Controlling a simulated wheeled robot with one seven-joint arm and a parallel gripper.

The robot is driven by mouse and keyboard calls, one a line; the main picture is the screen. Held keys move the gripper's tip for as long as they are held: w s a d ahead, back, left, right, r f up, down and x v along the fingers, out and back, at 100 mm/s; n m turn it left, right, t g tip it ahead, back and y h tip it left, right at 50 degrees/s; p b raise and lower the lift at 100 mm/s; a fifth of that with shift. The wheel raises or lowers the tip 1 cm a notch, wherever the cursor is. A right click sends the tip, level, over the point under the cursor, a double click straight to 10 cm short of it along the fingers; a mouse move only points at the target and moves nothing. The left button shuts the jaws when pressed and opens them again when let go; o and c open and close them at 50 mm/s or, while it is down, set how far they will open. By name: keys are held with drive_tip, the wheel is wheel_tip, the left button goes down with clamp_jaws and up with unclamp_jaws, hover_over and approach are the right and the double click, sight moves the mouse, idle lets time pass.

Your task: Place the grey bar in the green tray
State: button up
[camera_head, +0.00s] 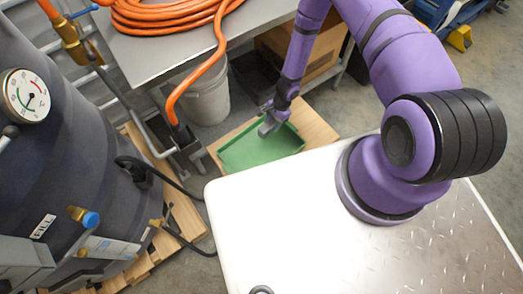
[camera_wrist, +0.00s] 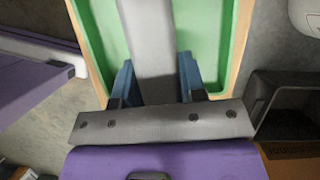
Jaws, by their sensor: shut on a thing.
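My gripper (camera_head: 277,108) is over the far side of the green tray (camera_head: 262,153) in the head view. In the wrist view its two blue fingers (camera_wrist: 157,82) are shut on the grey bar (camera_wrist: 147,35), one on each side. The bar runs away from the gripper to the top edge of the wrist view, against the tray (camera_wrist: 222,42). A small grey part of the bar (camera_head: 268,126) shows below the gripper in the head view. I cannot tell whether the bar touches the tray floor. The tray looks otherwise empty.
The tray stands on a wooden pallet (camera_head: 314,125) on the floor. A dark tank (camera_head: 60,130) stands at left. My white base top fills the front.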

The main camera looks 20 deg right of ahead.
sight(270, 144)
drive_tip(key=shift+s+f, duration=0.6)
drive_tip(key=shift+f, duration=0.15)
wheel_tip(270, 144, down, 10)
drive_tip(key=shift+d+r, duration=0.1)
drive_tip(key=shift+r, duration=0.05)
drive_tip(key=o, duration=1)
drive_tip(key=v, duration=1.2)
